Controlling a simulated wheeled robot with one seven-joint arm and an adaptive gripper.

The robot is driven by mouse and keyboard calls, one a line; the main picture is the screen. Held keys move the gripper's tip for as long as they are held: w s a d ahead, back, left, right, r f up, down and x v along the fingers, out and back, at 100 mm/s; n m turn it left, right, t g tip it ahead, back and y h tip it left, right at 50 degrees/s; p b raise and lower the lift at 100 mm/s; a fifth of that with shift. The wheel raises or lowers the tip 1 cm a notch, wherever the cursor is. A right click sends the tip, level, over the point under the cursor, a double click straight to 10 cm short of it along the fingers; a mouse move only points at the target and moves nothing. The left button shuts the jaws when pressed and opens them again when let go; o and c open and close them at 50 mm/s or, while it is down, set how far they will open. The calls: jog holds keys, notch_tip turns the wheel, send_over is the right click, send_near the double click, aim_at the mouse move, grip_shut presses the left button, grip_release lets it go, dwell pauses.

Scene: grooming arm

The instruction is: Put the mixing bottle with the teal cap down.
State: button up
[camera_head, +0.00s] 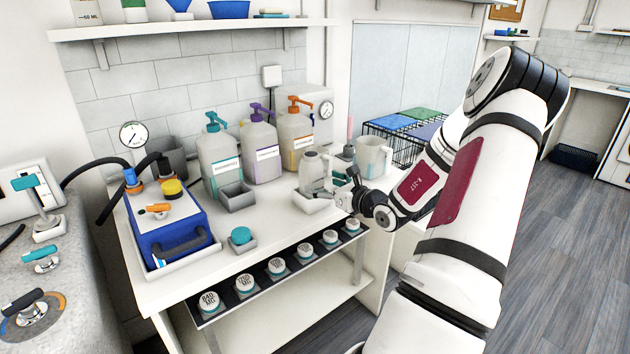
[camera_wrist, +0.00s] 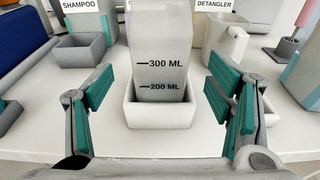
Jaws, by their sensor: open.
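The mixing bottle (camera_head: 313,172), clear grey with volume marks, stands upright in a small white square holder (camera_head: 311,204) on the counter. In the wrist view the bottle (camera_wrist: 161,45) shows its 300 ML and 200 ML marks, and its base is inside the holder (camera_wrist: 160,141). Its top is out of the wrist view, and I see no teal on its top in the head view. A teal cap (camera_head: 240,235) sits in a separate small grey holder at the counter's front. My gripper (camera_wrist: 161,80) is open, with one teal-padded finger on each side of the bottle, both apart from it.
Pump bottles with teal (camera_head: 219,160), purple (camera_head: 262,148) and orange (camera_head: 296,137) tops stand behind. A grey box (camera_head: 236,197) is to the left, a beige jug (camera_head: 373,156) to the right. A blue machine (camera_head: 168,225) fills the counter's left end.

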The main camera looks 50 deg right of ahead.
jog(key=f+v, duration=0.1)
jog(key=v, duration=0.4)
jog(key=w+a+r+n+g+y, duration=0.1)
jog(key=w+a+r+n+y, duration=0.1)
jog(key=a+n+y, duration=0.3)
jog(key=w+a+r+n, duration=0.2)
jog(key=w+a+r, duration=0.1)
jog(key=a, duration=0.5)
jog(key=w+a+r+n+g+y, duration=0.1)
jog(key=w+a+r+n+y, duration=0.1)
jog(key=a+n+y, duration=0.3)
jog(key=s+a+r+n+g+y, duration=0.25)
jog(key=a+n+g, duration=0.45)
jog(key=a, duration=1.1)
jog(key=s+a+r+n+g+h, duration=0.2)
jog(key=s+a+n+g+h, duration=0.25)
jog(key=s+a+n, duration=0.65)
jog(key=s+d+r+n+h, duration=0.1)
jog(key=s+n+h, duration=0.1)
jog(key=s+n, duration=0.2)
jog(key=s+d+r+n+h, duration=0.2)
jog(key=s+n, duration=0.2)
jog(key=s, duration=0.3)
jog(key=shift+d+n+t, duration=0.3)
jog(key=shift+t, duration=0.15)
